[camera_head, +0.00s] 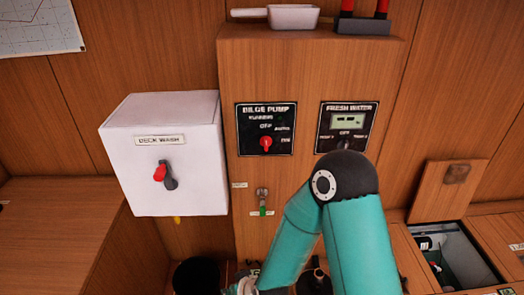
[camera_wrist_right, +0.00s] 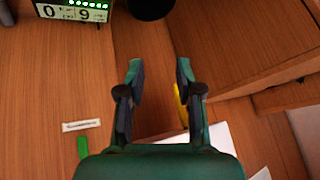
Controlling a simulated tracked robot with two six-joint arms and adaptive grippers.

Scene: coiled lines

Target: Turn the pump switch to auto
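The bilge pump panel (camera_head: 246,143) is a black plate on the wooden cabinet front in the head view. Its red switch knob (camera_head: 265,143) sits low on the plate, with "OFF" above it and small labels to its right, one apparently "AUTO". Which label the knob points to is too small to tell. My right arm bends in front of the cabinet, right of and below this panel. In the right wrist view my right gripper (camera_wrist_right: 158,78) is open and empty, its fingers apart over wood. The pump switch is not in that view. My left gripper is not in view.
The fresh water panel (camera_head: 348,110) is to the right. A white deck wash box (camera_head: 190,184) with a red-and-grey switch (camera_head: 165,174) juts out at left. An open hatch (camera_head: 458,258) is at right.

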